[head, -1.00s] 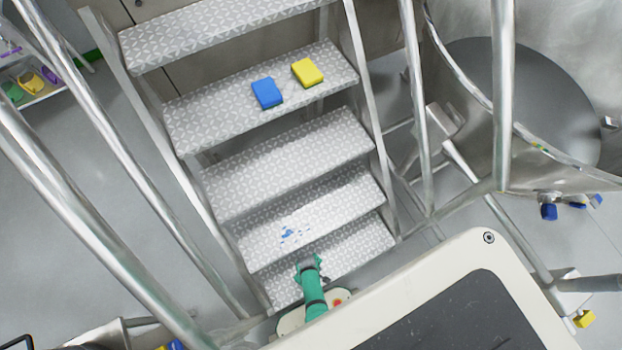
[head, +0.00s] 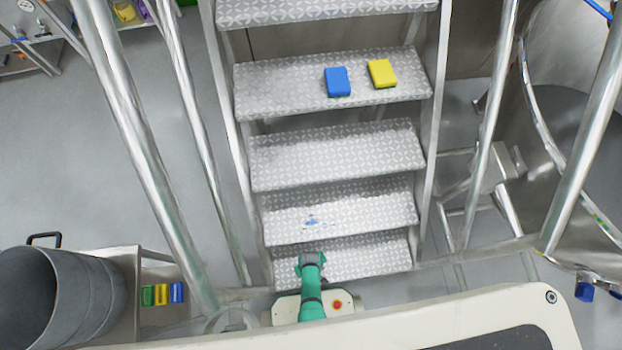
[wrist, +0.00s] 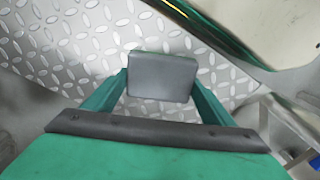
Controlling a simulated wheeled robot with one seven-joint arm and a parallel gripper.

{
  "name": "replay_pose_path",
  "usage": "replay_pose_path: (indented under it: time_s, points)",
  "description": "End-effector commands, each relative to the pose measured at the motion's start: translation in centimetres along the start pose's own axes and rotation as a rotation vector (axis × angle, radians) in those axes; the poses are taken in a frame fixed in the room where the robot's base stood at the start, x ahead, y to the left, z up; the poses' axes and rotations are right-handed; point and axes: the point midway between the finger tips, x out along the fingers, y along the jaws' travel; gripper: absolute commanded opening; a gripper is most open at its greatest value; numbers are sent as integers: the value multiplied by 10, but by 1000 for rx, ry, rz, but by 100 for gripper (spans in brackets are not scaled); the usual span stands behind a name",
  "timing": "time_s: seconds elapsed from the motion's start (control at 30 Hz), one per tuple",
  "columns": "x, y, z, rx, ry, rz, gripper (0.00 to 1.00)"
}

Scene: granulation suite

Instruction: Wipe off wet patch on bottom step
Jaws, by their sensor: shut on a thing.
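My gripper (head: 311,262) is low over the lowest visible step (head: 375,255), at the front of the stairs. In the wrist view its two green fingers are shut on a grey block (wrist: 162,76), with a thin green edge along its far side. Tread-plate metal shows beyond the block; I cannot tell whether the block touches it. A small blue wet patch (head: 313,221) lies on the second-lowest visible step (head: 375,209), left of its middle, just beyond my gripper and apart from it.
A blue sponge (head: 338,82) and a yellow sponge (head: 382,73) lie on a higher step. Metal rails (head: 130,130) flank the stairs. A grey drum (head: 65,295) stands at lower left, near small green, yellow and blue blocks (head: 162,294). A steel vessel is at right.

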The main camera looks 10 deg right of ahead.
Motion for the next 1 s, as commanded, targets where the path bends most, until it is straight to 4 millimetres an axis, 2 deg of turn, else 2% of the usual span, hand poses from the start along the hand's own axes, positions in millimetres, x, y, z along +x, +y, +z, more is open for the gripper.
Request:
replay_pose_path:
  time_s: [0.63, 1.0]
  points:
    - [-53, 1, -1, 0, 2, 2, 53]
    - [-58, 1, 0, 0, 1, 1, 53]
